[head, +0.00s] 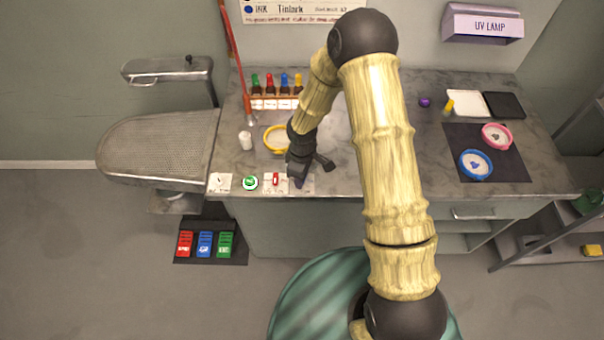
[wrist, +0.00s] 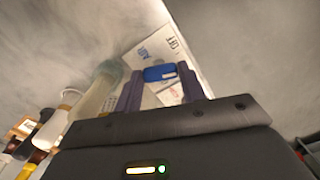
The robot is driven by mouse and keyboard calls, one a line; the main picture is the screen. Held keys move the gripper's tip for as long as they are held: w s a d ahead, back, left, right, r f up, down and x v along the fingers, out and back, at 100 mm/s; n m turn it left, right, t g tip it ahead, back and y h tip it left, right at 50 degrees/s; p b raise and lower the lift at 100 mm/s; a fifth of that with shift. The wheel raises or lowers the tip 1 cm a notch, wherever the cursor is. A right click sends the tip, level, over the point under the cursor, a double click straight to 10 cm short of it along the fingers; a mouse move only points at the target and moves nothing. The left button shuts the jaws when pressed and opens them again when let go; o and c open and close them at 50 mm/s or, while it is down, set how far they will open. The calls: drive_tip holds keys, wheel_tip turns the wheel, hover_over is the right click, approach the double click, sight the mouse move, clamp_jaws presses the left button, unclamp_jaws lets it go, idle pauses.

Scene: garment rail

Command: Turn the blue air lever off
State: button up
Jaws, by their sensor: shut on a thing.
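The blue air lever (wrist: 160,73) shows in the wrist view as a rounded blue piece between my two fingers. It stands over a white plate (wrist: 150,50) printed "AIR" and "OFF". My gripper (wrist: 160,88) is shut on the lever, with one finger on each side of it. In the head view my gripper (head: 299,182) reaches down at the counter's front edge. There it hides the lever and most of its plate (head: 309,185). I cannot tell the lever's exact angle.
Left of my gripper, a red switch (head: 275,180), a green button (head: 250,182) and another white plate (head: 220,182) line the counter's edge. A yellow ring (head: 276,139), a white cup (head: 245,140) and several small bottles (head: 270,84) stand behind. The counter's right middle is partly hidden by my arm.

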drive_tip(key=n, duration=0.4)
drive_tip(key=shift+w+r, duration=0.1)
idle(0.4)
drive_tip(key=o, duration=1)
wheel_tip(320, 180, up, 17)
drive_tip(key=shift+r+b, duration=0.15)
drive_tip(key=shift+b, duration=0.2)
